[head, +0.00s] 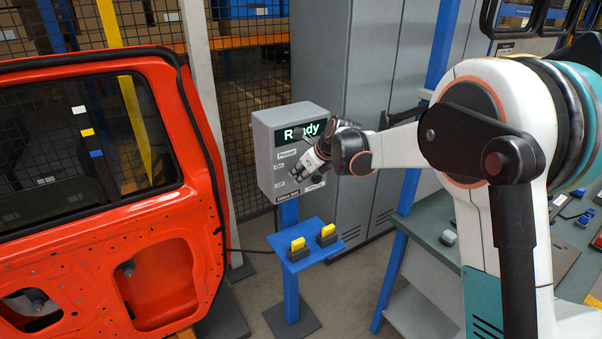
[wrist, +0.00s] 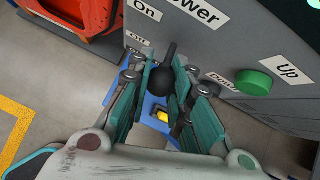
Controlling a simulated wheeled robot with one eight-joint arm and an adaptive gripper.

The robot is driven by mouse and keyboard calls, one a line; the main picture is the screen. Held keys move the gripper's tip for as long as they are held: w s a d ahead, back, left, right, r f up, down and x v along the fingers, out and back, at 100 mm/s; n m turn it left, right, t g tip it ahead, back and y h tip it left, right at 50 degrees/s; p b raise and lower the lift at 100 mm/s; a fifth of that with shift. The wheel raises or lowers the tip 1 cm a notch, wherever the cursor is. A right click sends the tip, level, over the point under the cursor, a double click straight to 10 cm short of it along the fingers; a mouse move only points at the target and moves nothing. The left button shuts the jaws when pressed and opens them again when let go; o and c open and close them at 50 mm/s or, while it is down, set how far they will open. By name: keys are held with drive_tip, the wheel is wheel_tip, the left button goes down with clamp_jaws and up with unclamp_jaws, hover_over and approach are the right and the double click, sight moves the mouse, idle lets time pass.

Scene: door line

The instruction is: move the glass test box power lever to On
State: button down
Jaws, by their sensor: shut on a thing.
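The glass test box (head: 268,135) is a grey box on a blue post, with a lit display reading "Ready". Its front (wrist: 215,62) fills the top of the wrist view, with Power, On and Off labels. The power lever (wrist: 162,80) is a black stem with a round knob, beside the On and Off labels. My gripper (head: 306,168) is at the box front. In the wrist view its teal fingers (wrist: 163,85) are closed around the lever. In the head view the gripper hides the lever. I cannot tell exactly which label the lever points to.
A green button (wrist: 253,83) sits beside the lever, near Up and Down labels. A blue stand (head: 308,262) with two yellow-and-black items is below the box. A red door (head: 190,190) stands left, grey cabinets (head: 325,60) behind, and a workbench (head: 435,225) right.

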drive_tip(key=c, duration=1.4)
unclamp_jaws()
drive_tip(key=v, duration=1.2)
